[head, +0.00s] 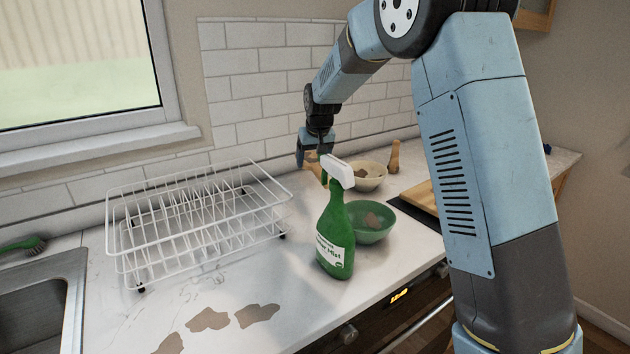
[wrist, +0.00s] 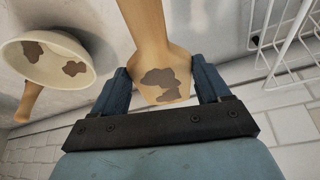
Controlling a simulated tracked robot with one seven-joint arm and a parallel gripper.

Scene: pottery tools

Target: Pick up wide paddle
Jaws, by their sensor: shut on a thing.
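The wide paddle (wrist: 164,84) is pale wood with a brown stain on its broad end, and its narrower part runs up out of the wrist view. My gripper (wrist: 160,74) is shut on this broad end, with one blue finger on each side. In the head view, my gripper (head: 311,156) is at the back of the counter, behind the spray bottle. Only a small bit of the paddle (head: 316,170) shows there; the bottle and fingers hide the rest.
A green spray bottle (head: 336,235) and green bowl (head: 369,222) stand in front. A cream bowl (head: 371,178) and another wooden tool (head: 395,157) are right of my gripper. A white dish rack (head: 195,222) stands left. The tiled wall (head: 270,83) is behind.

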